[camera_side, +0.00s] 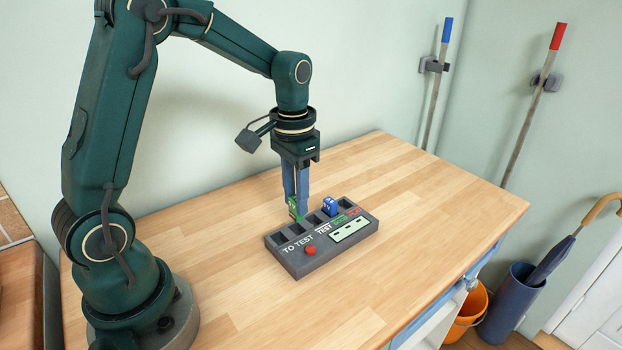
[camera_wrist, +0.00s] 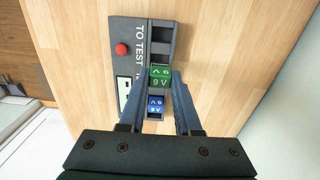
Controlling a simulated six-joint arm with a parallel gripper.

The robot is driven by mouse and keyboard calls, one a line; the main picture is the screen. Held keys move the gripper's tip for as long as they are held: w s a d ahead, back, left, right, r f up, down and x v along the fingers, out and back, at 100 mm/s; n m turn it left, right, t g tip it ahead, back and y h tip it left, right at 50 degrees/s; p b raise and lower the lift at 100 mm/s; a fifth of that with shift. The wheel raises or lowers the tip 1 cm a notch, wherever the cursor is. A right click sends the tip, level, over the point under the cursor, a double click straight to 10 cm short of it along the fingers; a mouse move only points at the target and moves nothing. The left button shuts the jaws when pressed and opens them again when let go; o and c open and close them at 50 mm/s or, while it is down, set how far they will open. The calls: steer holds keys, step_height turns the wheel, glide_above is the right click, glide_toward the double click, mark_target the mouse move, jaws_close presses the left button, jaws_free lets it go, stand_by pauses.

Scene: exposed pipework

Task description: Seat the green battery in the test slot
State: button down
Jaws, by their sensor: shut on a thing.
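My gripper (camera_side: 296,204) is shut on the green battery (camera_side: 293,208), which is upright between the fingertips over the slot row of the dark grey tester (camera_side: 290,262). In the wrist view the battery (camera_wrist: 160,77) shows its "9V" top between the fingers. Its lower end is at or just above the slots; I cannot tell whether it has entered one. The fingers partly hide the slots behind. The "TEST" label (camera_side: 323,229) is on the tester's top, near the middle. A blue battery (camera_side: 330,206) stands in a slot to the right of the green one.
Two empty slots show at the tester's "TO TEST" end (camera_wrist: 162,40). A red button (camera_side: 310,250) and a pale display panel (camera_side: 349,229) are on the tester's front part. The wooden worktop (camera_side: 420,200) around it is clear.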

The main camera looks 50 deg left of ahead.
steer(key=s+a+r, duration=0.6)
steer(key=a, duration=0.3)
steer(key=w+d+f, duration=0.2)
steer(key=w+d, duration=0.1)
steer(key=w+d+f, duration=0.2)
steer(key=w+d, duration=0.1)
steer(key=w+d+f, duration=0.2)
steer(key=w+d, duration=0.1)
steer(key=w, duration=0.1)
steer(key=shift+f, duration=2)
steer(key=shift+f, duration=0.1)
steer(key=c, duration=0.6)
jaws_free()
